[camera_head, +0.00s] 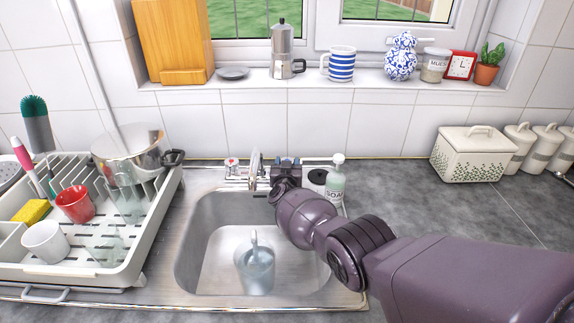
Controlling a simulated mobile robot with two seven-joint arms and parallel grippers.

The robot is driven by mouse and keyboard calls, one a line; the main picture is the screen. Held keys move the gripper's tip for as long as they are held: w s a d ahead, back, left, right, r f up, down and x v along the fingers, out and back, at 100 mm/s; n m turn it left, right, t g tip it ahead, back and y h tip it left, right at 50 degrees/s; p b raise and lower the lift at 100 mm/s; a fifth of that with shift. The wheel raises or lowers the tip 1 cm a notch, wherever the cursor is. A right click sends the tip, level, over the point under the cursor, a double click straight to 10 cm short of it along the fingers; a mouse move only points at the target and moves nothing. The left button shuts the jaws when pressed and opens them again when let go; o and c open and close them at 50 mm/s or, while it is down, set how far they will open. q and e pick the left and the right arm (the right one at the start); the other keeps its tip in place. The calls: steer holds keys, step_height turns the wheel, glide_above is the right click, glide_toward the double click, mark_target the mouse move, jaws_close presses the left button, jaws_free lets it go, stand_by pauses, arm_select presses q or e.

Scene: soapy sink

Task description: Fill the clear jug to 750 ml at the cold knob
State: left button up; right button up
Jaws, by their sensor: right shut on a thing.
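The clear jug (257,272) stands upright on the floor of the steel sink (212,272). It looks pale blue inside, but I cannot read its scale or a water level. A thin pale shape rises at its back rim; I cannot tell whether it is a handle or water. The tap spout (254,164) is behind the basin, with the red-marked knob (232,166) to its left. My right gripper (285,170) is right of the spout, shut on the cold knob, which it hides. My left gripper is out of view.
A soap bottle (336,183) stands close right of my right gripper. At left, a dish rack (150,240) holds a steel pot (128,150), a red mug (75,203), a white mug (45,241) and glasses. The right counter (420,210) is mostly clear.

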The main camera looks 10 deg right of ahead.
steer(key=shift+w+r+m+h, duration=0.1)
steer(key=shift+m+h, duration=0.3)
steer(key=shift+h, duration=0.2)
arm_select(q)
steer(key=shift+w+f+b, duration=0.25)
steer(key=shift+b, duration=0.05)
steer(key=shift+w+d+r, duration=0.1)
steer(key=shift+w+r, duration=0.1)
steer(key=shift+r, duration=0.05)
arm_select(e)
steer(key=o, duration=0.9)
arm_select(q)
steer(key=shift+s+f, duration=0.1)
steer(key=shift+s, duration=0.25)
arm_select(e)
steer(key=shift+s, duration=0.2)
